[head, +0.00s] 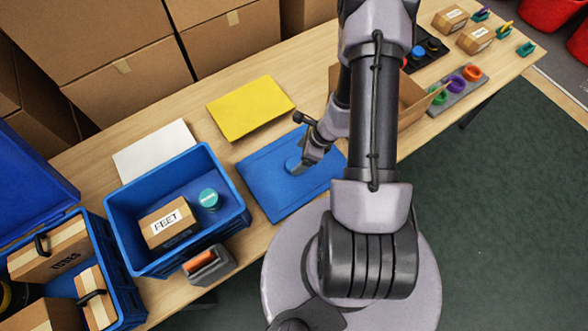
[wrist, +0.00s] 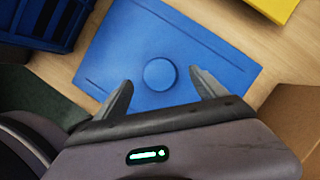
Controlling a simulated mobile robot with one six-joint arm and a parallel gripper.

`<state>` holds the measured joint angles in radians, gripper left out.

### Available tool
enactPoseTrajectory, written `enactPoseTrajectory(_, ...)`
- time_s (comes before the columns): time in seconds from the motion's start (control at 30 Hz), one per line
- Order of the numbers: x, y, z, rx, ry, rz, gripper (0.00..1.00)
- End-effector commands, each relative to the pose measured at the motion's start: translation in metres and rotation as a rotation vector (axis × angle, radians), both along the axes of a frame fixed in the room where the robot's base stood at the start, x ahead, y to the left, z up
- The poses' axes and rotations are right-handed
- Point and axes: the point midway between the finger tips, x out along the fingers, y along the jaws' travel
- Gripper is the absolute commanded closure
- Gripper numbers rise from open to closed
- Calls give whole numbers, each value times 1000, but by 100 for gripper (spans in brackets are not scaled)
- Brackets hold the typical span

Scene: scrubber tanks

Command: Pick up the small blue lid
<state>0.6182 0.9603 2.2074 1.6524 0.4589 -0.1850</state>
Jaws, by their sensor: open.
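The small blue lid (wrist: 160,74) is a round disc lying on a flat blue sheet (wrist: 108,42) of nearly the same colour. In the wrist view it shows whole, just beyond and between my two fingertips. My gripper (wrist: 159,86) is open and empty, with one finger on each side of the lid's line. In the head view my gripper (head: 302,165) hangs over the middle of the blue sheet (head: 262,178). There the lid (head: 292,164) shows in part beside the fingers. I cannot tell how high the fingertips are above the sheet.
A blue crate (head: 122,216) with a labelled box and a teal-topped can stands left of the sheet. A yellow sheet (head: 250,107) lies behind it, and an open cardboard box (head: 412,103) stands to the right. Bare wooden table (head: 215,150) shows between them.

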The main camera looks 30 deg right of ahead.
Motion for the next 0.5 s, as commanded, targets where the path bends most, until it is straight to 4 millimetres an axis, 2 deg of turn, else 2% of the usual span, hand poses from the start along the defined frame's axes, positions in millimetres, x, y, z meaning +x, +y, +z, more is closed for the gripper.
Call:
enactPoseTrajectory(0.1,-1,4,-28,1,3,0,19)
enactPoseTrajectory(0.2,1,9,-44,2,2,2,19)
enactPoseTrajectory(0.3,4,11,-50,1,1,2,19)
enactPoseTrajectory(0.5,5,11,-49,1,0,1,21)
